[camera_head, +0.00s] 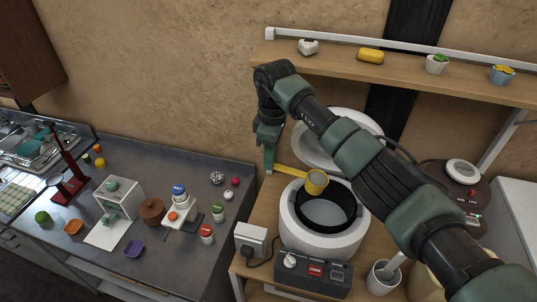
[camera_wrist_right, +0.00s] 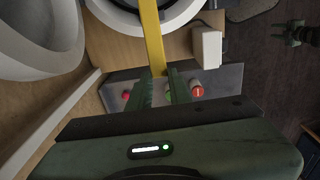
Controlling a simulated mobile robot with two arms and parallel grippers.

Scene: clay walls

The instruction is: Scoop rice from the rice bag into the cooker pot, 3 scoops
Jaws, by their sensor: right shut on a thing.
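My right gripper (camera_head: 268,168) is shut on the handle of a yellow scoop (camera_head: 316,183), left of the cooker. The handle (camera_wrist_right: 152,35) runs between the fingers in the wrist view. The scoop's cup is over the back part of the dark cooker pot (camera_head: 292,204); whether it holds rice is unclear. The white cooker (camera_head: 310,243) stands open, its lid (camera_head: 308,150) raised behind. The pot's floor looks pale grey; rice there cannot be told. A beige shape (camera_head: 422,284) at the lower right, mostly behind my arm, may be the rice bag. A dark green part in the wrist view may be my left gripper (camera_wrist_right: 300,33); its jaws are unclear.
A white box (camera_head: 250,239) and a control panel (camera_head: 312,275) sit before the cooker. A white cup (camera_head: 382,279) stands right of them. A wooden shelf (camera_head: 400,72) with small items runs above. The grey counter (camera_head: 160,175) at left holds jars and a small machine.

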